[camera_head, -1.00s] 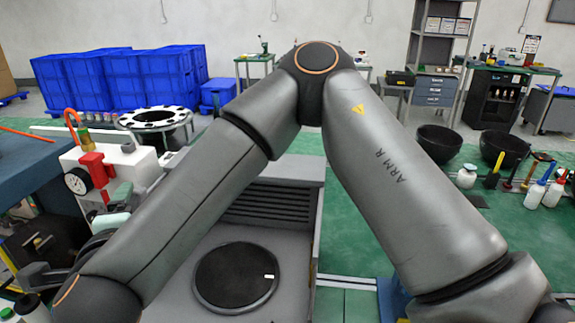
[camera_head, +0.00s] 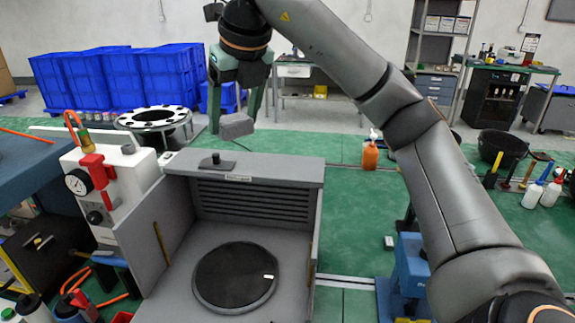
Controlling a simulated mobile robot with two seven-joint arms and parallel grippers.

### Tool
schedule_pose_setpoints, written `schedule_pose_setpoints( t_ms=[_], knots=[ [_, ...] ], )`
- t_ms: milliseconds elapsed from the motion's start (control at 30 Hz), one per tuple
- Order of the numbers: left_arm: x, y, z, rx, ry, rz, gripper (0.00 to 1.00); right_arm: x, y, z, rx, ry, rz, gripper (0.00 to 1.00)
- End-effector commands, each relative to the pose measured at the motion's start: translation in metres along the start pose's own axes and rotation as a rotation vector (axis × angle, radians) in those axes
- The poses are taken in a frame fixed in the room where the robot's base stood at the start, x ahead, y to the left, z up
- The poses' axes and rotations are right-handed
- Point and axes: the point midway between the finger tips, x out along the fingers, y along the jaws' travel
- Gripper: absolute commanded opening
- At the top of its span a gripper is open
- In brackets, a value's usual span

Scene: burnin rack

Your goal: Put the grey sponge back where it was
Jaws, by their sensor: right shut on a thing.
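The grey sponge (camera_head: 237,126) is a small grey block held between the fingertips of my right gripper (camera_head: 235,112). The gripper points downward, with one green-grey finger on each side of the sponge. It hangs in the air above and behind the back of the grey open-topped housing (camera_head: 240,172), apart from any surface as far as I can tell. My left gripper is not in view.
The housing has a dark round plate (camera_head: 235,278) on its floor. A white unit with a gauge (camera_head: 78,182) stands at its left. An orange bottle (camera_head: 370,155) stands on the green surface (camera_head: 350,210), which has free room. Blue crates (camera_head: 120,80) are stacked behind.

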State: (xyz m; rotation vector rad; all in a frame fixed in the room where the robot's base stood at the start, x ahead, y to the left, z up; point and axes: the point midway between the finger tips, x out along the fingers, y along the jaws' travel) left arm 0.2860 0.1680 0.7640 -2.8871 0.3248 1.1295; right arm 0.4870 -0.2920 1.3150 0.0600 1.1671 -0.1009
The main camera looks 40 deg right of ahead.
Motion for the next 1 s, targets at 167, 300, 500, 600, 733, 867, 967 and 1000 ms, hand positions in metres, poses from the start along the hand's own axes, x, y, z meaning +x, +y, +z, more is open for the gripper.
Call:
schedule_pose_setpoints(
  t_ms=[167,300,500,600,733,867,967,1000],
  knots=[
    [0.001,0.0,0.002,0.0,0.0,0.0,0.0,0.013,-0.028,0.0,0.011,0.006,0.007,0.29],
    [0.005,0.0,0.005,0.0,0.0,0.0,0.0,0.033,-0.061,0.001,0.011,0.006,0.007,0.29],
    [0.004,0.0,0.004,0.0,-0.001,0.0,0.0,0.062,-0.104,0.0,0.008,0.006,0.001,0.29],
    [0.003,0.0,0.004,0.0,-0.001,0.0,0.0,0.078,-0.116,-0.003,0.006,0.005,0.002,0.29],
    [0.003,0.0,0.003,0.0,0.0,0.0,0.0,0.091,-0.126,-0.005,0.003,0.002,0.004,0.29],
    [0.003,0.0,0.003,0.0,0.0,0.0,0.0,0.098,-0.131,-0.006,0.004,0.001,0.004,0.29],
    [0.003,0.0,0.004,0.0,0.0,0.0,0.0,0.111,-0.138,-0.01,0.003,0.003,0.003,0.29],
    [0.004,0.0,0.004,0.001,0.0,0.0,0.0,0.117,-0.138,-0.013,0.003,0.004,0.002,0.29]
  ],
)
